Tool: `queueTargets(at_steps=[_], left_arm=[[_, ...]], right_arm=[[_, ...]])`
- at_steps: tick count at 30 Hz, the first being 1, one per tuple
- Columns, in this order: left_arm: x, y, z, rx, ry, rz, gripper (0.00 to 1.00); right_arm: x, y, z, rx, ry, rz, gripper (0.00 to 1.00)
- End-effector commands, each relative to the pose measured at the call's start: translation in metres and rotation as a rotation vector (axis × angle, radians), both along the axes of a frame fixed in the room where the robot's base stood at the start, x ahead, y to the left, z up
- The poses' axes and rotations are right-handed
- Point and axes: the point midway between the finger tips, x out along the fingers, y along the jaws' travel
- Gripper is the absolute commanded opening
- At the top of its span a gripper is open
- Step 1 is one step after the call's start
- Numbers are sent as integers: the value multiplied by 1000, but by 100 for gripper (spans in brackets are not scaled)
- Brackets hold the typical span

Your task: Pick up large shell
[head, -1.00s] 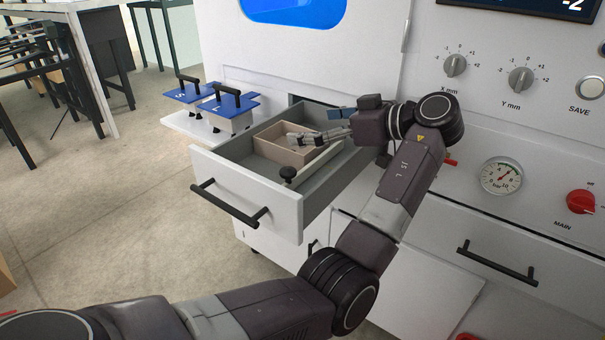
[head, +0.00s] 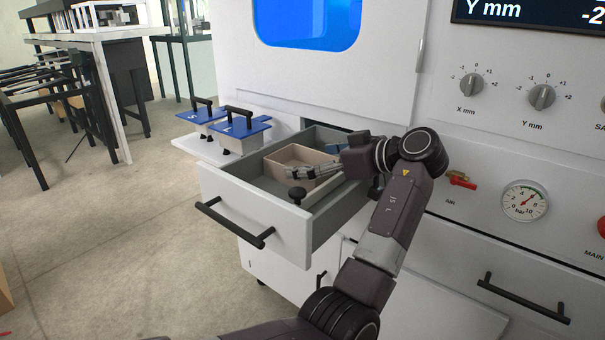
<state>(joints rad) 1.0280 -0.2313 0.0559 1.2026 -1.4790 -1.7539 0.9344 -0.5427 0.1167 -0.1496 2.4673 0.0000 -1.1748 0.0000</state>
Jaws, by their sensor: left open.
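The large shell is most likely the tan, open-topped box (head: 284,173) inside the pulled-out drawer (head: 255,212). My left gripper (head: 291,173) reaches in from the right and is open. Its fingers point left and overlap the shell's near side in the head view. I cannot tell whether they touch it. The fingers and wrist hide part of the shell's near and right sides. My right gripper is not in view.
A black knob (head: 297,193) stands at the drawer's front, beside a light bar. Blue-topped blocks with black handles, marked S (head: 198,115) and L (head: 240,124), stand on a side shelf. The machine's control panel is at right. Open floor lies at left.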

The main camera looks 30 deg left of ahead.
Motion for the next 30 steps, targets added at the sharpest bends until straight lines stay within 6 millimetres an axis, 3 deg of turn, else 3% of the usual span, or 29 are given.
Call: queueTargets(at_steps=[7,21,30], left_arm=[[0,2,0,0,-1,-1,100],[0,1,0,1,-1,-1,50],[-1,1,2,1,-2,0,50]], right_arm=[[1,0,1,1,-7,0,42],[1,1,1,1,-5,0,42],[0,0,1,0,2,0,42]])
